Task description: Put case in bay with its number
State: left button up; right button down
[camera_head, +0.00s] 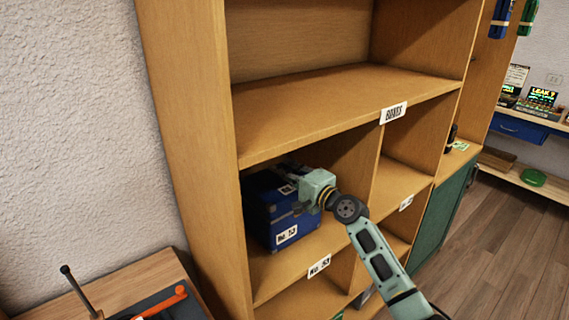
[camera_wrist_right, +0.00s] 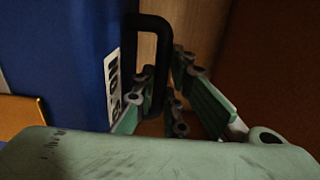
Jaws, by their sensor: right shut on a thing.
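The blue case (camera_head: 268,215) sits in a left bay of the wooden shelf unit, toward the side wall. It has a white number label (camera_head: 287,234) on its front, starting "No."; the digits are too small to read surely. The bay's label (camera_head: 319,265) is on the shelf edge below; its digits look like 53. My right gripper (camera_head: 303,202) is at the case's front, shut on its black handle. In the right wrist view the handle (camera_wrist_right: 152,30) passes between the fingers, beside the blue case (camera_wrist_right: 62,60). My left gripper is not in view.
A "BOOTS"-like label (camera_head: 393,112) marks the shelf above, which is empty. An upright divider (camera_head: 378,190) stands right of the case. A neighbouring bay (camera_head: 402,180) lies to the right. A low table (camera_head: 150,270) with an orange-handled tool (camera_head: 165,302) is at lower left.

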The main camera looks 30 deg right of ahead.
jog(key=shift+r, duration=0.1)
jog(key=c, duration=2.3)
grip_release()
jog(key=shift+f, duration=0.35)
jog(key=o, duration=0.5)
jog(key=shift+s+r, duration=0.1)
jog(key=shift+r, duration=0.05)
jog(key=shift+s, duration=0.1)
jog(key=s+d+b, duration=0.1)
jog(key=s+b, duration=0.2)
jog(key=s, duration=0.8)
jog(key=shift+s+d, duration=0.2)
jog(key=shift+s, duration=0.15)
